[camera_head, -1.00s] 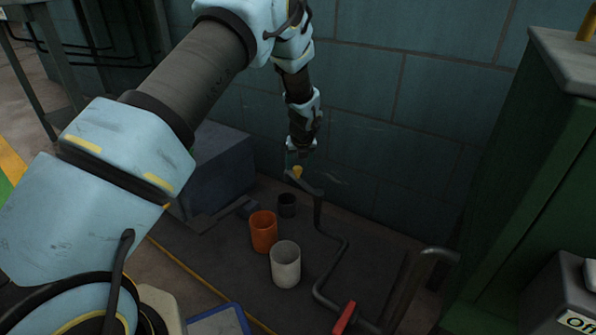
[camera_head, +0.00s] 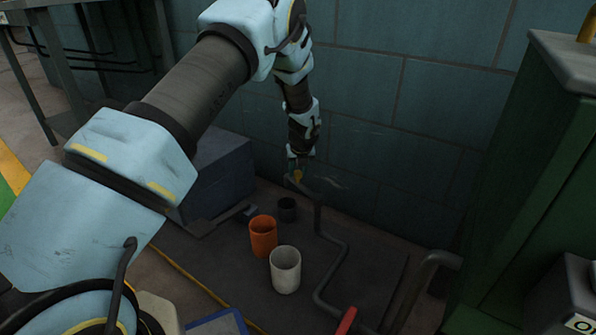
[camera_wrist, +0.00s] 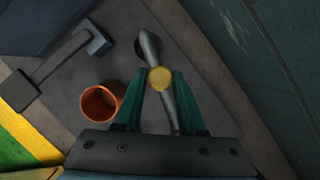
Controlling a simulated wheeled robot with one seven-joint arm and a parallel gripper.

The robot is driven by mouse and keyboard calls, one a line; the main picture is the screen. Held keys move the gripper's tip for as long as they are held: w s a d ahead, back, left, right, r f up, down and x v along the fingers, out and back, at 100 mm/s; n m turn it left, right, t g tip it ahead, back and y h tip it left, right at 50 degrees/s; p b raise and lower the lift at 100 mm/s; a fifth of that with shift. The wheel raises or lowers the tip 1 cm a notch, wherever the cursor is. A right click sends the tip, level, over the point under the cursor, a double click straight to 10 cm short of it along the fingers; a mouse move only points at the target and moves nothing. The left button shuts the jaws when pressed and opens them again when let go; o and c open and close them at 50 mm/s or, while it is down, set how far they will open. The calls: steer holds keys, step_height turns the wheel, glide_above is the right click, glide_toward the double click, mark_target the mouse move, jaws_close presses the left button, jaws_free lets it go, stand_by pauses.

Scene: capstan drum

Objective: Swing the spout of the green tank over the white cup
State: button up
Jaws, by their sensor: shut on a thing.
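A grey pipe spout (camera_head: 307,188) has a yellow knob (camera_head: 297,177) near its free end. My gripper (camera_wrist: 160,82) has its teal fingers shut on this yellow knob (camera_wrist: 160,78). In the wrist view the spout (camera_wrist: 149,48) runs between the fingers, its end above a dark cup (camera_wrist: 139,48). The white cup (camera_head: 285,270) stands upright on the floor, nearer me than the orange cup (camera_head: 263,236) and the dark cup (camera_head: 287,209). The white cup is outside the wrist view. A large green body (camera_head: 520,190) stands at the right; its link to the spout is unclear.
The orange cup (camera_wrist: 101,103) is left of my fingers in the wrist view. A blue-grey box (camera_head: 215,175) stands left of the cups, and a block wall (camera_head: 400,130) rises close behind the spout. A red handle (camera_head: 346,321) sits on the pipework at front right.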

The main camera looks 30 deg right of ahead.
jaws_close()
stand_by(0.7)
steer(key=shift+a+r, duration=0.1)
